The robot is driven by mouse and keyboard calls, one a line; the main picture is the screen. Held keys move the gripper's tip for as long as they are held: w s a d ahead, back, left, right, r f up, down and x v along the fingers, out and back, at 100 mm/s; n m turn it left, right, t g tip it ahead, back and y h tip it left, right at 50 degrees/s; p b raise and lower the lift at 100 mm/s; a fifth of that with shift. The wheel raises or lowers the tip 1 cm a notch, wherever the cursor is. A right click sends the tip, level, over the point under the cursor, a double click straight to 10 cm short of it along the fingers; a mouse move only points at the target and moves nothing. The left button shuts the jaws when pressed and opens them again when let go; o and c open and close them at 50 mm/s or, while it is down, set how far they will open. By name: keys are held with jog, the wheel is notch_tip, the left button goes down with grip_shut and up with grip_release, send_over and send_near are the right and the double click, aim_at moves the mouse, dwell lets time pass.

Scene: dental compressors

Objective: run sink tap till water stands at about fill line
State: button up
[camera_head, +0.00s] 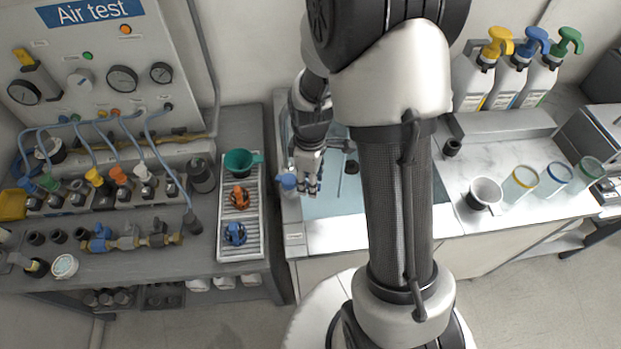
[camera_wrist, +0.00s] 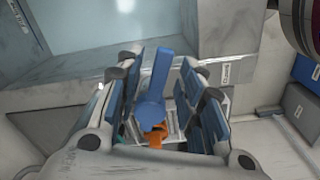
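The sink (camera_head: 325,205) is a pale blue basin behind my arm; part of it also shows at the top of the wrist view (camera_wrist: 90,22). I cannot make out a fill line or tell where water stands. A blue tap lever (camera_head: 287,181) is at the sink's left edge. In the wrist view the blue lever (camera_wrist: 155,85) lies between my gripper's fingers, with gaps visible on both sides. My gripper (camera_head: 307,187) points down over the left part of the sink, just right of the lever in the head view. Its fingers (camera_wrist: 163,88) are apart. No running stream is visible.

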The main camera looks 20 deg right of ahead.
jog(key=shift+r, duration=0.1)
notch_tip(320, 180, up, 12)
dwell(0.4)
dwell(7.0)
